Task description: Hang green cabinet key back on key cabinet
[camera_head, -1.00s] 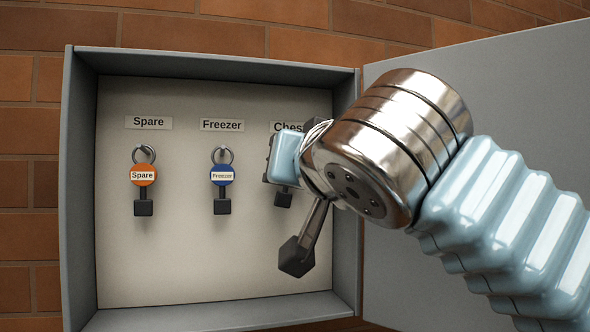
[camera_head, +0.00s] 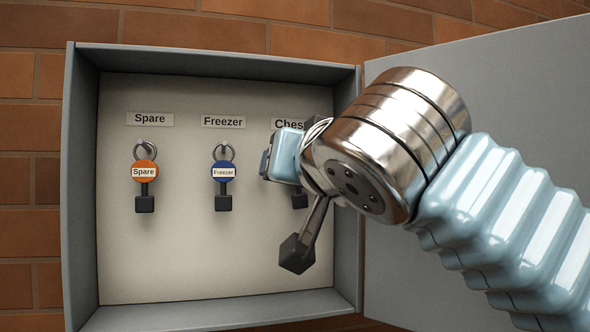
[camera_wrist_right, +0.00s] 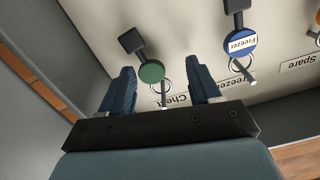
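The green key (camera_wrist_right: 152,72) is in the right wrist view, its round green tag between my fingers with a gap on each side. Its ring appears to be around the hook by the partly hidden "Che..." label (camera_wrist_right: 172,98). In the head view only its dark end (camera_head: 299,201) shows below my gripper; tag and hook are hidden. My right gripper (camera_wrist_right: 162,71) is open around the key; in the head view (camera_head: 284,155) one finger shows. The grey key cabinet (camera_head: 180,250) stands open on the wall. My left gripper is out of view.
The orange Spare key (camera_head: 144,172) and blue Freezer key (camera_head: 222,172) hang on their hooks to the left. The cabinet's right wall (camera_head: 346,240) and open door (camera_head: 480,90) are close to my right arm. The cabinet's lower area is clear.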

